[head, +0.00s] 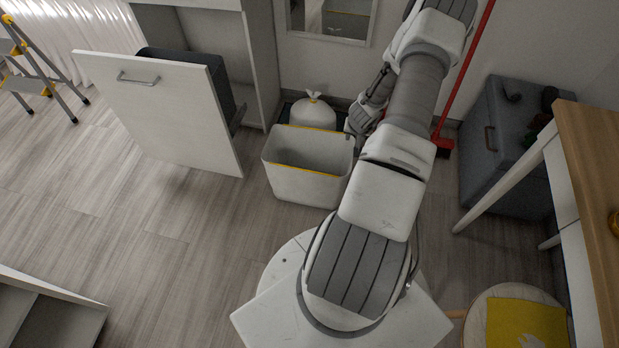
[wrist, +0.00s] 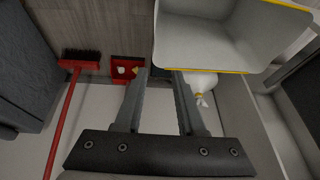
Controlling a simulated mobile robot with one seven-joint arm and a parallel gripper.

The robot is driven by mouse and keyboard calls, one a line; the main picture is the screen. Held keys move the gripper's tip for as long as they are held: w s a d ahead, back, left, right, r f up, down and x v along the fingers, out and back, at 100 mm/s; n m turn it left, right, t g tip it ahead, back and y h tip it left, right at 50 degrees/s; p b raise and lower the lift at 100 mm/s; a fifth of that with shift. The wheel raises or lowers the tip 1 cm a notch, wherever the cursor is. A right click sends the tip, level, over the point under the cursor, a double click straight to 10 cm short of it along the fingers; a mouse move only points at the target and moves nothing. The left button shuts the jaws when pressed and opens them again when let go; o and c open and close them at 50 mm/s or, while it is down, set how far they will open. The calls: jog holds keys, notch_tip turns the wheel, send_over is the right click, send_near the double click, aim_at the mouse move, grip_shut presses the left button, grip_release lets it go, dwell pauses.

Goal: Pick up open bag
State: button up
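A white bag (head: 313,113) with a gathered, knotted-looking top stands on the floor by the back wall, behind a white bin. It also shows in the wrist view (wrist: 202,82), just right of the right finger, partly hidden by the bin and that finger. My gripper (wrist: 158,76) is open, with nothing visible between its fingers. In the head view my gripper (head: 358,125) is low, right of the bag and beside the bin's back right corner. Its fingertips are hard to make out there. I cannot tell whether a finger touches the bag.
The white bin (head: 305,185) with a yellow-edged rim is open and looks empty. A red broom (wrist: 72,85) and a red dustpan (wrist: 127,72) holding small items are close by. A grey cabinet (head: 505,150) stands right, a pulled-out drawer front (head: 165,105) left.

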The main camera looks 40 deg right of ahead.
jog(key=b+x, duration=0.2)
jog(key=x, duration=0.3)
jog(key=s+b+x, duration=0.1)
jog(key=b+x, duration=0.2)
jog(key=x, duration=0.3)
jog(key=s+b+x, duration=0.1)
jog(key=b+x, duration=0.1)
jog(key=x, duration=0.4)
jog(key=shift+w+d+f, duration=0.1)
jog(key=shift+f, duration=0.35)
jog(key=shift+w+d+f+b, duration=0.2)
jog(key=shift+f+b, duration=0.1)
jog(key=shift+f, duration=0.15)
jog(key=shift+r, duration=0.1)
grip_shut()
